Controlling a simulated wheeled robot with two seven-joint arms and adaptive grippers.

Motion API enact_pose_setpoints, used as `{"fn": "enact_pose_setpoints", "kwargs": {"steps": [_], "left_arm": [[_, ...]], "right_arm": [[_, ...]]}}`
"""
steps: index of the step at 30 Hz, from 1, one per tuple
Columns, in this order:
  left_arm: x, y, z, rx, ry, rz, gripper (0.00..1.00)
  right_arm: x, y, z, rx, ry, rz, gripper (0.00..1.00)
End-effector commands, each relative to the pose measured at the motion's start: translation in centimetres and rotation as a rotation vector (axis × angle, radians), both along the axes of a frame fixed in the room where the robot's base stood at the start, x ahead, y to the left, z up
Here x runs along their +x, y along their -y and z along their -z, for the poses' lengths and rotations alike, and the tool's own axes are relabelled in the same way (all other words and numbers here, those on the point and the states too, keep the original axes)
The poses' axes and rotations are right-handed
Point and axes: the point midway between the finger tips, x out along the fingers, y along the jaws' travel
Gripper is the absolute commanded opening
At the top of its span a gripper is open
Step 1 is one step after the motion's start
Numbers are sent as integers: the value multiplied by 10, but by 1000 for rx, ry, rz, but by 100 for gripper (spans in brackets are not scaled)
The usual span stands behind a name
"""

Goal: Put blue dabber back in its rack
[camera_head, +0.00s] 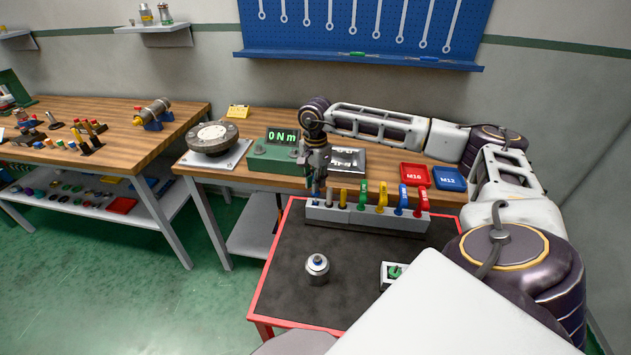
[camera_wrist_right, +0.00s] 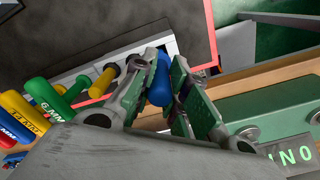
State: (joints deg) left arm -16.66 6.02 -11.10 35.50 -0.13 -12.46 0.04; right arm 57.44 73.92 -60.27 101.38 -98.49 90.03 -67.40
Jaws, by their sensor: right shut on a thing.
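My right gripper (camera_head: 316,170) is shut on the blue dabber (camera_head: 316,187). In the right wrist view the dabber (camera_wrist_right: 160,82) shows as a blue handle between the two fingers (camera_wrist_right: 165,95). The grey rack (camera_head: 345,215) stands at the back edge of the red-rimmed cart. The gripper holds the dabber about upright over the left end of the rack. I cannot tell whether the dabber's lower end is in a hole or just above it. My left gripper is not in view.
Yellow, green, blue and red handled tools (camera_head: 382,197) stand close by in the rack. Behind are the green torque display (camera_head: 276,152) and red (camera_head: 415,175) and blue (camera_head: 450,178) trays. A metal canister (camera_head: 317,268) stands on the dark cart top (camera_head: 285,285).

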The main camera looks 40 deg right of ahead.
Motion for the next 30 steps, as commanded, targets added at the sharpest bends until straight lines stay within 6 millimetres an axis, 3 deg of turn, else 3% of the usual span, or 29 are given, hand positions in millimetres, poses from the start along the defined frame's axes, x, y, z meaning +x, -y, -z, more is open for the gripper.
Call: {"fn": "enact_pose_setpoints", "kwargs": {"steps": [30], "left_arm": [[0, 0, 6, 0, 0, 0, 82]], "right_arm": [[0, 0, 9, 0, 0, 0, 0]]}}
